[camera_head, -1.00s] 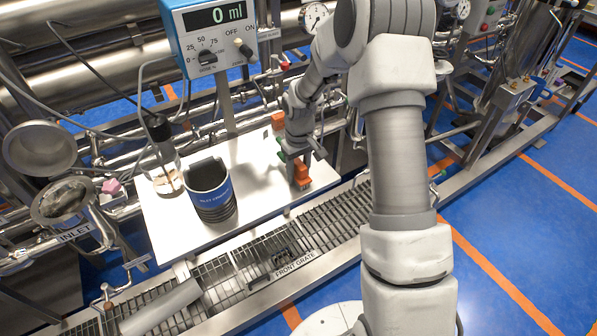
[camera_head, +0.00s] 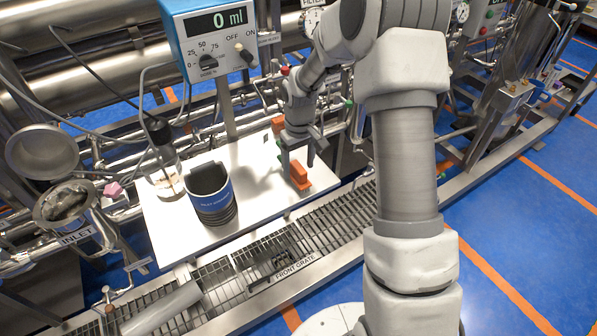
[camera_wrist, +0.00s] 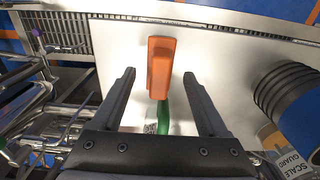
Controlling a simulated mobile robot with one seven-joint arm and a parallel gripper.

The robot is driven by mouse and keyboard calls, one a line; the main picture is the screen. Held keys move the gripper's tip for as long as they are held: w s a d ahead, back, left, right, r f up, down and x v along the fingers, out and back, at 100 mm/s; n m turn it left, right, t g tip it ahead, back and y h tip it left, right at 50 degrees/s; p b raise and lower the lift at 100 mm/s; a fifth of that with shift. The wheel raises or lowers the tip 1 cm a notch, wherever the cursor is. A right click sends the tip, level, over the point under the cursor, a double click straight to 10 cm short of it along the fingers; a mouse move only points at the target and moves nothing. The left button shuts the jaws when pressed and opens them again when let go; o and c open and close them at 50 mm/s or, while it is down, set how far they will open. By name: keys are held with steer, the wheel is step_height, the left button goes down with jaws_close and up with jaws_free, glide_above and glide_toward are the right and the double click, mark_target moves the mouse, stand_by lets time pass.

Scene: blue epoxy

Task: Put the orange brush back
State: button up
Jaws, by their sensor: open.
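The orange brush (camera_head: 299,176) rests on the white tabletop (camera_head: 262,205) near its front right part. It shows in the wrist view (camera_wrist: 160,62) as an orange block, with a green piece (camera_wrist: 163,118) near its lower end; I cannot tell whether the green piece belongs to it. My gripper (camera_head: 298,160) is open, pointing down just above the brush. In the wrist view, the two dark fingers (camera_wrist: 158,78) are on either side of the brush, apart from it.
A dark blue container (camera_head: 211,196) stands on the tabletop to the left, with a glass bottle (camera_head: 166,178) behind it. Another orange thing (camera_head: 278,123) is at the back. A blue dosing box (camera_head: 209,42) hangs above. The front grate (camera_head: 290,258) runs below the table edge.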

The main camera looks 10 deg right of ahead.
step_height(320, 180, up, 8)
steer(key=shift+s+r+p, duration=0.1)
steer(key=shift+s+p, duration=0.05)
steer(key=shift+p, duration=0.4)
step_height(320, 180, up, 8)
steer(key=r+t, duration=0.1)
glide_above(299, 168)
steer(key=s, duration=0.5)
steer(key=s+r+m+t, duration=0.2)
steer(key=s+r+t, duration=0.1)
steer(key=s+r, duration=0.75)
steer(key=s+m+t, duration=0.1)
steer(key=s, duration=1)
steer(key=shift+f+m, duration=0.3)
step_height(299, 168, up, 10)
steer(key=p, duration=0.9)
steer(key=shift+p, duration=0.4)
steer(key=shift+f, duration=0.1)
